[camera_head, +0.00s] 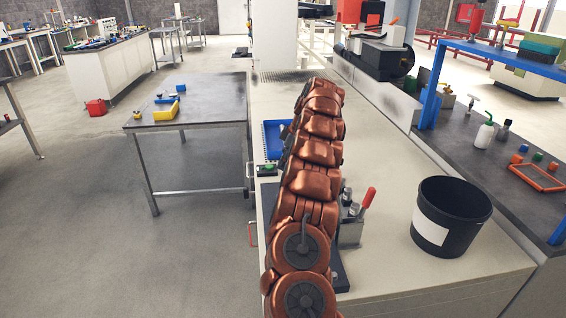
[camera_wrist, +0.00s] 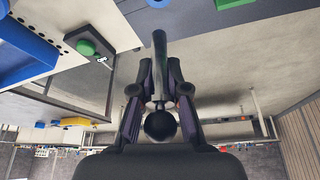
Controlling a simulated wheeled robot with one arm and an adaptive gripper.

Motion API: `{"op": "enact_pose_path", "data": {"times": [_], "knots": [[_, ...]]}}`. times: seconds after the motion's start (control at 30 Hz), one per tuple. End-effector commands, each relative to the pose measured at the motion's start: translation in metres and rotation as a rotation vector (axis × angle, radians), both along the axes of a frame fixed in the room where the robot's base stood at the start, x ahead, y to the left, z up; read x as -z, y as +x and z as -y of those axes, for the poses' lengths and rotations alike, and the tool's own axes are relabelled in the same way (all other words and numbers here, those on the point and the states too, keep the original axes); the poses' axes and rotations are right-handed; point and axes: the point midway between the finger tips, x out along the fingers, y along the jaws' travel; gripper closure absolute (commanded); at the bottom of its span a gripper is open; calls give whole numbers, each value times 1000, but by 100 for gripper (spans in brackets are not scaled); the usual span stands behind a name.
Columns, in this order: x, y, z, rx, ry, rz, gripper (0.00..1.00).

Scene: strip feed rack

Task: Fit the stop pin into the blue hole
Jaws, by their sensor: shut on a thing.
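In the wrist view, my gripper (camera_wrist: 159,92) is shut on a dark pin (camera_wrist: 160,60) with a round black knob (camera_wrist: 160,126) at its near end. The pin's shaft lies between the two fingers and sticks out past them, pointing toward the top of the picture. I take this to be the stop pin. Its tip appears clear of any surface. In the head view, my copper-coloured arm hides the gripper and the pin. I cannot make out a blue hole in either view.
A blue tray (camera_head: 272,140) and a small box with a green button (camera_head: 267,169) sit at the bench's left edge. A red-handled clamp (camera_head: 367,199) and a black bin (camera_head: 450,222) stand right of my arm. A side table (camera_head: 212,101) is left.

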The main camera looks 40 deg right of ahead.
Motion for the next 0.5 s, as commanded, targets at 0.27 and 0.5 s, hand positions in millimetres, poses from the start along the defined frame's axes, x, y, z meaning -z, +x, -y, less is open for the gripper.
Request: {"op": "enact_pose_path", "data": {"times": [0.27, 0.5], "knots": [[1, 0, 0, 0, 0, 1, 100], [9, -2, 1, -1, -1, 2, 100]]}}
